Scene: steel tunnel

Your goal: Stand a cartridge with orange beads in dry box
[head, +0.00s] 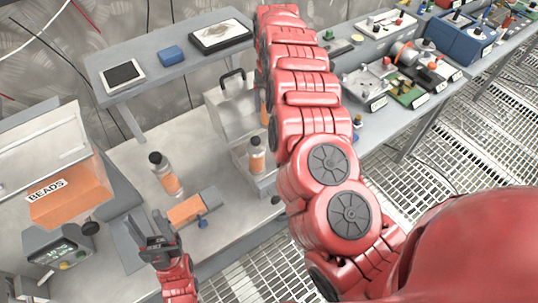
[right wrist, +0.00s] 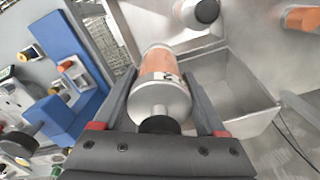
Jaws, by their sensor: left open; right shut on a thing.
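The grey metal dry box (head: 262,186) stands on the bench with its lid (head: 228,103) open. In the head view my right arm hides this gripper; a sliver of orange shows beside the arm. My left gripper (head: 152,232) is open and empty low over the bench.
A grey holder with orange (head: 186,210) lies near my left gripper. A shelf at the back bears a tablet (head: 123,75) and a blue block (head: 172,55).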

